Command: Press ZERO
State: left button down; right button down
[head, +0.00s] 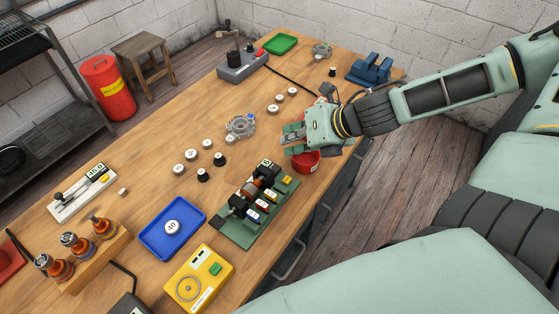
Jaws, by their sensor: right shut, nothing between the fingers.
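No ZERO lettering is readable at this size. A yellow box (182,293) with a round dial and a green button (215,269) stands at the near edge of the table. My right gripper (291,135) is shut and empty, low over the table beside a red round container (307,161), far from the yellow box. My left gripper is out of view.
A blue tray (155,244) holds a white-topped weight (172,227) marked 40. Several similar weights and a metal housing (240,127) stand mid-table. A wooden rack (97,262) with copper-coloured parts is at the lower left. A blue vise (368,69) stands at the far right.

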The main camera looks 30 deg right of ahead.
jog(key=shift+s+a, duration=0.1)
jog(key=shift+s, duration=0.15)
jog(key=b, duration=0.7)
send_over(280, 168)
jog(key=s+d, duration=0.1)
jog(key=s, duration=0.1)
jog(key=f, duration=0.7)
jog(key=shift+s+d+f, duration=0.2)
jog(key=shift+f, duration=0.2)
jog(key=shift+f+b, duration=0.45)
jog(key=shift+b, duration=0.2)
jog(key=shift+f+b, duration=0.4)
jog(key=shift+b, duration=0.1)
jog(key=shift+f+b, duration=0.45)
jog(key=shift+b, duration=0.05)
jog(key=shift+r, duration=0.15)
dwell(0.4)
jog(key=shift+r+p, duration=0.75)
